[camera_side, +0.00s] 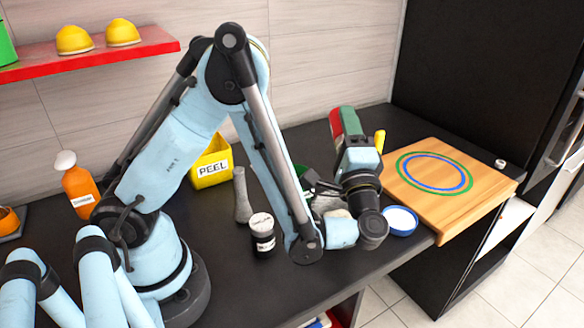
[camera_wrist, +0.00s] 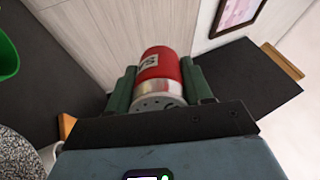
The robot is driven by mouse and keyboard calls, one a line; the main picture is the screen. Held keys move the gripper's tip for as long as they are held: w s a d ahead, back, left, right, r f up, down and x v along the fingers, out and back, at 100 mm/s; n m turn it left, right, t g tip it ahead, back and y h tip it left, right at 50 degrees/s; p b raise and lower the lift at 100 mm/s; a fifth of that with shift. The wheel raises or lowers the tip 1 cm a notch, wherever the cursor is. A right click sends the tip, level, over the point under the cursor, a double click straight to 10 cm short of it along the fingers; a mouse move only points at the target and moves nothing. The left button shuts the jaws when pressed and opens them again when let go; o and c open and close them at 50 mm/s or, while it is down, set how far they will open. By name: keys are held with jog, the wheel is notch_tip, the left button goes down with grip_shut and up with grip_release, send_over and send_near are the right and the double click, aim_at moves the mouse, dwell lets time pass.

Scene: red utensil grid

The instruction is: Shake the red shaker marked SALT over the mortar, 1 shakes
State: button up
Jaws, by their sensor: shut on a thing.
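The red shaker (camera_wrist: 160,66) is between the two dark green fingers of my gripper (camera_wrist: 160,85) in the wrist view. Part of its white label shows, with only the first letters readable. Its silvery cap with holes faces the wrist camera. In the side view my gripper (camera_side: 348,125) is raised near the left edge of the cutting board, shut on the shaker (camera_side: 336,123), of which a red part shows. A grey speckled stone surface (camera_wrist: 22,158), likely the mortar, is at the lower left of the wrist view. In the side view my arm mostly hides that area.
A wooden board (camera_side: 470,190) with green and blue rings lies at the right. A white, blue-rimmed dish (camera_side: 400,220) is beside it. A grey pestle-like piece (camera_side: 242,198), a dark jar (camera_side: 262,236), a yellow PEEL box (camera_side: 211,165) and an orange spray bottle (camera_side: 79,190) stand left.

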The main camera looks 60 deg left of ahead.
jog(key=shift+r, duration=2.35)
jog(key=shift+f, duration=2.55)
jog(key=shift+a+f+g+h, duration=0.1)
jog(key=shift+f+g+h, duration=0.3)
jog(key=shift+h, duration=0.55)
jog(key=shift+f+g+h, duration=0.3)
jog(key=shift+g+h, duration=0.1)
jog(key=shift+h, duration=0.55)
jog(key=shift+f+g+h, duration=0.3)
jog(key=shift+g+h, duration=0.15)
jog(key=shift+h, duration=0.45)
jog(key=shift+f+g+h, duration=0.25)
jog(key=shift+g+h, duration=0.2)
jog(key=shift+h, duration=0.45)
